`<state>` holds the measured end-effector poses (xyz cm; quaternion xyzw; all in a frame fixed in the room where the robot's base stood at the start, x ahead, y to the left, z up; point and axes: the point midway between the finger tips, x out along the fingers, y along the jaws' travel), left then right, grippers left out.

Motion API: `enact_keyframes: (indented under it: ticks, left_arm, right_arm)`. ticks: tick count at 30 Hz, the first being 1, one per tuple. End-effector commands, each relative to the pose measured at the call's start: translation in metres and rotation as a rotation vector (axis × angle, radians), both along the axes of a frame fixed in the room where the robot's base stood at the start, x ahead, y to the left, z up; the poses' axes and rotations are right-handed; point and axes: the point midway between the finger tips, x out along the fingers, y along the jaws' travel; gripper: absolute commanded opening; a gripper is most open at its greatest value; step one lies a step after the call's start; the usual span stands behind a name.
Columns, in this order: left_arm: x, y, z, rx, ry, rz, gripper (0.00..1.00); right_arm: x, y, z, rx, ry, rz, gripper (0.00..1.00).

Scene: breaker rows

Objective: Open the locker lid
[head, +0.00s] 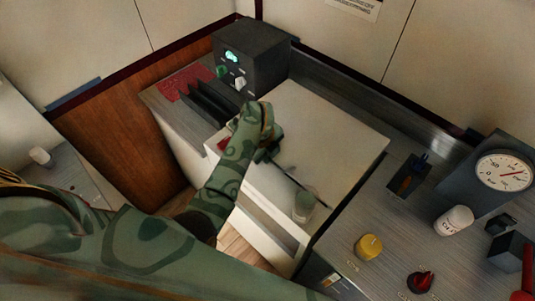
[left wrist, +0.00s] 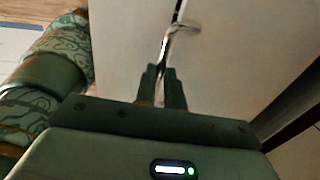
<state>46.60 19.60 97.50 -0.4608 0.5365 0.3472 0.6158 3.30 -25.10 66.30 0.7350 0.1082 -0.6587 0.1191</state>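The locker is a pale box in the middle of the head view, with a flat, cream lid (head: 325,130) that looks closed. A thin bar-like handle (head: 302,185) runs along its near part. It shows as a shiny metal bar in the left wrist view (left wrist: 164,48). My left gripper (head: 268,153) is low over the lid's near left part. In the left wrist view its two fingers (left wrist: 163,78) are close together with the bar between them, and it looks shut on the handle. Its fingertips are partly hidden in the head view. My right gripper is not in view.
A dark box with a green display (head: 232,57) stands behind left, beside black upright plates (head: 207,103). A small greenish jar-like thing (head: 303,206) is near the front.

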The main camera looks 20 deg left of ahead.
Motion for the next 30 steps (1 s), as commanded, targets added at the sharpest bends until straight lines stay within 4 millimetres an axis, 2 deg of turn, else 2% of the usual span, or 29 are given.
enact_keyframes:
  ticks: [7,11,14,22,26,30]
  left_arm:
    - [0.0,0.0,0.002,0.001,0.002,0.0,0.0]
    - [0.003,-0.001,0.013,0.008,0.018,-0.002,0.0]
    - [0.006,-0.002,0.029,0.02,0.051,0.0,0.0]
    - [0.026,-0.009,0.094,0.079,0.217,-0.001,0.0]
    - [0.04,-0.015,0.123,0.113,0.311,-0.003,0.0]
    - [0.056,-0.021,0.148,0.126,0.348,-0.002,0.0]
  right_arm:
    - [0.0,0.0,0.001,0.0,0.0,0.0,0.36]
    - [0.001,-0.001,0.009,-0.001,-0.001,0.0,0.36]
    - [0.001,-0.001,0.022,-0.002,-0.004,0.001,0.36]
    - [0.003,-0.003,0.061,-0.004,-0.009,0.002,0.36]
    - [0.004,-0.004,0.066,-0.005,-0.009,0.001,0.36]
    - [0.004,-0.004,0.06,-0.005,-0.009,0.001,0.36]
